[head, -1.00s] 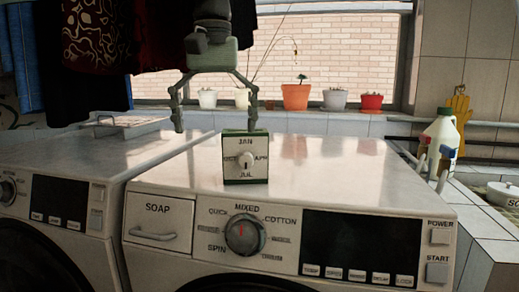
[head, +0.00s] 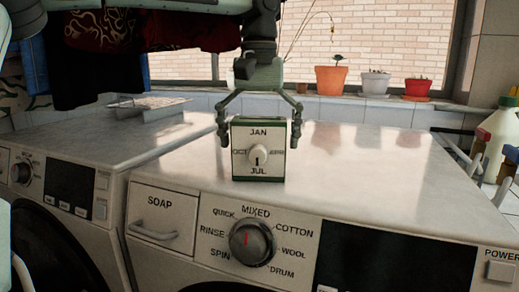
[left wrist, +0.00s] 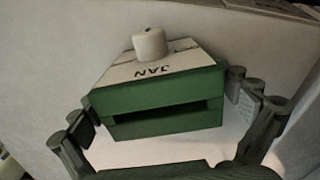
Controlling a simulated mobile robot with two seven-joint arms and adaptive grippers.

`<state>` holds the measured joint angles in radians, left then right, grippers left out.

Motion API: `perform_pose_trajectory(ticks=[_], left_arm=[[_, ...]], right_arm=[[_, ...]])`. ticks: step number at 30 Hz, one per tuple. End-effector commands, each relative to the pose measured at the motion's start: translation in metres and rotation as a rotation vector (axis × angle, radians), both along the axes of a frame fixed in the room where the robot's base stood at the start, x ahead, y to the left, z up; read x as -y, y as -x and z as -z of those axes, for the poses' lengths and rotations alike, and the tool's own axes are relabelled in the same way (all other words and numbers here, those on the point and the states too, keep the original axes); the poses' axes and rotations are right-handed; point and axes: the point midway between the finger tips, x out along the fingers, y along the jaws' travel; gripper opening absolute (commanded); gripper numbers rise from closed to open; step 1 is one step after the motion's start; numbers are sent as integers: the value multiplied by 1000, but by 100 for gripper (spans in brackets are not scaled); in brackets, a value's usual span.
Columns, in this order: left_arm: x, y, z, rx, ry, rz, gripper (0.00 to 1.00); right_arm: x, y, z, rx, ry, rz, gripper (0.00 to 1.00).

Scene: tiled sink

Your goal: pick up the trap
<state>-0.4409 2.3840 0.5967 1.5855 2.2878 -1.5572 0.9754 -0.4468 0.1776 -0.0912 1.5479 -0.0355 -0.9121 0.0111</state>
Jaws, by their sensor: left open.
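The trap (head: 243,170) is a small green box with a white front that bears a round knob and the words JAN and JUL. It stands on top of the right washing machine (head: 350,190), near its front edge. In the left wrist view the trap (left wrist: 160,122) shows its green side with a dark slot. My left gripper (head: 260,139) is above it, pointing down and open. One finger is on each side of the trap's upper part. In the left wrist view a gap shows by the fingers, and I cannot tell any contact. My right gripper is not in view.
A second washing machine (head: 60,145) stands to the left with a metal rack (head: 148,106) on top. Potted plants (head: 331,79) line the window sill behind. A white bottle (head: 500,130) stands at the right. The right machine's top is otherwise clear.

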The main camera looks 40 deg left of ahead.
Motion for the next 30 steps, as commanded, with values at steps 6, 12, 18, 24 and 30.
perform_pose_trajectory(ticks=[6, 12, 18, 24, 30], left_arm=[[0, 0, 9, 1, 1, 0, 100], [0, 0, 8, 0, 0, 0, 89], [0, 0, 8, 0, 0, 0, 64], [0, 0, 8, 1, 0, 0, 53], [0, -1, 0, 4, 0, 0, 53]], right_arm=[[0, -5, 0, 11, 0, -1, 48], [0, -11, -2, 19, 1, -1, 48], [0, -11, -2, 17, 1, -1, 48], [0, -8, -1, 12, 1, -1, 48], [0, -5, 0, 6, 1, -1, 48]])
